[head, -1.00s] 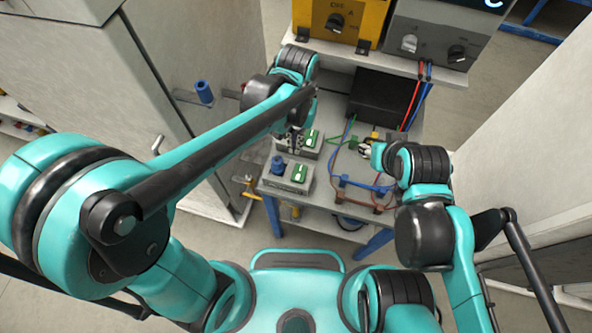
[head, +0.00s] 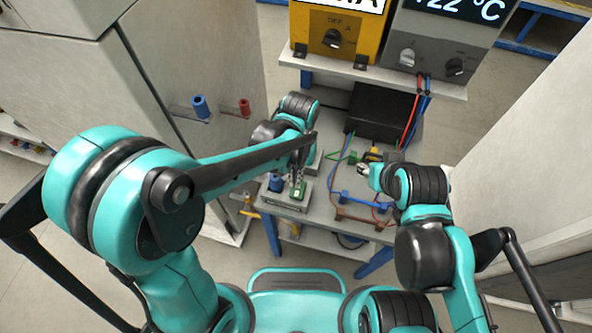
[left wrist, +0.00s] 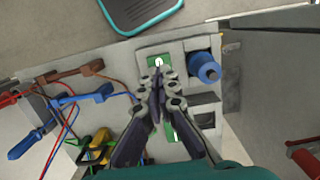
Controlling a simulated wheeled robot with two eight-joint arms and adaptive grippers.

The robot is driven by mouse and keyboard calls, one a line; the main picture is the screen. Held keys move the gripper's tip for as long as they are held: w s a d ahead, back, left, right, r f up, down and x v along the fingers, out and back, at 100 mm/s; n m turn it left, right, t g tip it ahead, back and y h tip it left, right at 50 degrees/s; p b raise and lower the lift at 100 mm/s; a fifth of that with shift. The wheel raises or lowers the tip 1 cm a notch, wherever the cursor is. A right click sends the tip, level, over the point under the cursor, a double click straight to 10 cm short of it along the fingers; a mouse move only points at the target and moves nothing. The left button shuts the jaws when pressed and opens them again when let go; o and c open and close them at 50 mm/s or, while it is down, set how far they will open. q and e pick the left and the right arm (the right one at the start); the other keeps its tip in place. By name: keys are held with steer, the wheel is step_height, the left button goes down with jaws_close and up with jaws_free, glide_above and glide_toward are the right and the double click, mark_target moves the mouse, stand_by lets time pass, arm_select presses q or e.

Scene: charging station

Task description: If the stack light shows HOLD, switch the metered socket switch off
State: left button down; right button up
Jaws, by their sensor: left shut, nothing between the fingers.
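My left gripper (head: 298,184) is shut and empty, pointing down over the near grey socket box (head: 290,207). In the left wrist view its fingertips (left wrist: 158,78) lie close beside a green switch plate (left wrist: 151,61) with a small white lever; I cannot tell whether they touch. This green switch (head: 299,193) is partly covered by the fingers in the head view. A blue plug (left wrist: 205,66) sits beside it. A second green switch (left wrist: 172,134) is partly hidden behind the gripper. My right gripper (head: 367,170) is over the bench at right, its jaws unclear. No stack light is recognisable.
The bench (head: 330,223) carries a black box (head: 385,112), coloured leads and a blue clip (head: 356,198). On the upper shelf are a yellow unit (head: 336,40) with a knob and a grey unit (head: 432,48) with a temperature display. Grey cabinet walls stand on both sides.

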mark_target(295, 196)
arm_select(q)
steer(key=f, duration=0.2)
steer(key=f+b, duration=0.1)
steer(key=f, duration=0.1)
steer(key=s+f, duration=0.1)
steer(key=f, duration=0.1)
steer(key=shift+a+f+b, duration=0.1)
steer(key=shift+f+b, duration=0.05)
steer(key=shift+b, duration=0.25)
steer(key=shift+s+f+t+b, duration=0.15)
steer(key=shift+f+t+b, duration=0.3)
steer(key=shift+f+t, duration=0.1)
steer(key=shift+a+r, duration=0.1)
steer(key=shift+r, duration=0.05)
